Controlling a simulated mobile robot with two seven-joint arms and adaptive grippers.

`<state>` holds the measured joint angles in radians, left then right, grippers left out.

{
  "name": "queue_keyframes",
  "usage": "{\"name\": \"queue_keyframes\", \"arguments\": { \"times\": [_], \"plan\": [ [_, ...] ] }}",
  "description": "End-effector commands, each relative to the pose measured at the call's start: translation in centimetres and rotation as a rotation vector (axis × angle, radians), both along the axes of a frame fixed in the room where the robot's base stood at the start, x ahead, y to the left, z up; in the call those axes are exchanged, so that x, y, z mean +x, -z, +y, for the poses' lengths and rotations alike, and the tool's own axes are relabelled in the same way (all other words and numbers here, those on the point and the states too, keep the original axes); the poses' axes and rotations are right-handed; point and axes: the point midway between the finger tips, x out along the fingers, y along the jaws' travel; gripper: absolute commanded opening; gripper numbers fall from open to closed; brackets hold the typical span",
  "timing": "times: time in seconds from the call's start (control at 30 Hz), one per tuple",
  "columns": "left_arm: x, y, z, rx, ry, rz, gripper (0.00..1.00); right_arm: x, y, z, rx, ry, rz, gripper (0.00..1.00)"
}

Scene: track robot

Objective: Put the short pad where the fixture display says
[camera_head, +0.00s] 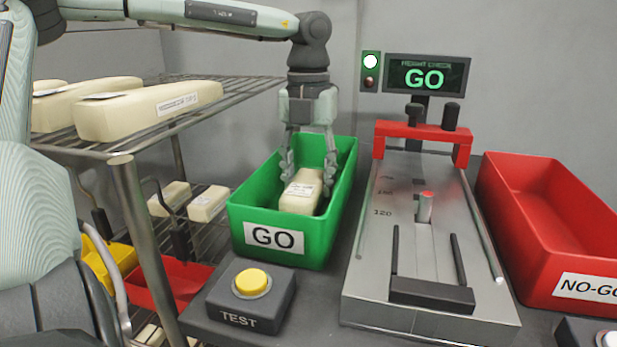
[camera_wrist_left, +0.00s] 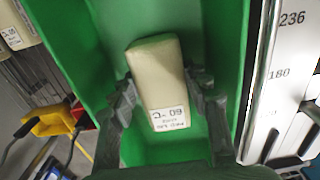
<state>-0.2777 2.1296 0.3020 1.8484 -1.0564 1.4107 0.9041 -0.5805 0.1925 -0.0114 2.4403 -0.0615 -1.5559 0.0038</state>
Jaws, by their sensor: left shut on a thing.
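The short pad (camera_head: 301,192) is a cream block with a white label, inside the green GO bin (camera_head: 247,215). My left gripper (camera_head: 308,178) reaches down into the bin from above, its fingers on either side of the pad and shut on it. In the left wrist view the pad (camera_wrist_left: 158,75) lies between the two fingers (camera_wrist_left: 166,108), with the green bin walls around it. I cannot tell whether the pad touches the bin floor. The fixture display (camera_head: 426,77) reads GO in green, and the upper lamp (camera_head: 371,62) beside it is lit white. My right gripper is not in view.
The height fixture (camera_head: 432,235) stands right of the GO bin, with a red bridge (camera_head: 422,133). The red NO-GO bin (camera_head: 560,225) is at the far right. A yellow TEST button (camera_head: 252,282) is in front. A wire rack (camera_head: 130,150) with longer pads (camera_head: 150,108) stands left.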

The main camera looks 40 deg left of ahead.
Motion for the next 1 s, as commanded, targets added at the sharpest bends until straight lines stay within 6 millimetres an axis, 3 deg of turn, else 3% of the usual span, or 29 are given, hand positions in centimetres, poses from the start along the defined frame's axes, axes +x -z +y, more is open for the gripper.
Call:
{"name": "queue_keyframes", "arguments": {
  "times": [0.33,0.37,0.5,0.87,1.0],
  "plan": [
    [0.0,0.1,0.0,0.000,0.000,-0.001,0.19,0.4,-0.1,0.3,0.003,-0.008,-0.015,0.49],
    [0.0,0.0,0.0,0.000,0.000,-0.001,0.51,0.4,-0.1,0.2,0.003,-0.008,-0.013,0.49],
    [0.0,0.0,0.0,0.000,-0.001,-0.001,0.68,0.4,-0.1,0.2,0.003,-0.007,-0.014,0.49],
    [0.0,-0.2,0.0,0.000,0.000,-0.001,0.68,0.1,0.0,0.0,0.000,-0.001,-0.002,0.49],
    [0.1,-2.0,0.1,0.003,-0.002,-0.004,0.68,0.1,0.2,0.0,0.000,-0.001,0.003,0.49]
  ]
}}
